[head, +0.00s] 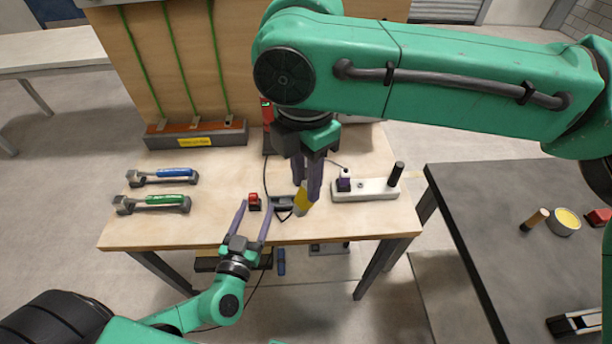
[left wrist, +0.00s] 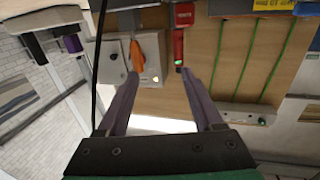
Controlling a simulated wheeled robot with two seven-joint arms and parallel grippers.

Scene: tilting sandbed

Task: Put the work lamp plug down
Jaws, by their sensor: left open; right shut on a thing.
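A yellow piece (head: 301,201), which I take to be the work lamp plug, is between the fingertips of my right gripper (head: 307,188). This gripper points down over the front part of the wooden table (head: 225,215) and is shut on it. The fingers hide part of it, and I cannot tell whether it touches the table. My left gripper (head: 255,220) is open and empty at the table's front edge, left of the yellow piece. Its spread fingers also show in the left wrist view (left wrist: 160,105), with nothing between them.
A small red block (head: 254,201) and a dark piece (head: 282,203) lie near the left fingers. A white strip (head: 368,189) holds a purple plug (head: 344,182) and a black upright piece (head: 397,173). Blue-handled (head: 165,175) and green-handled (head: 155,202) tools lie left. A thin dark cable (head: 266,178) runs nearby.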

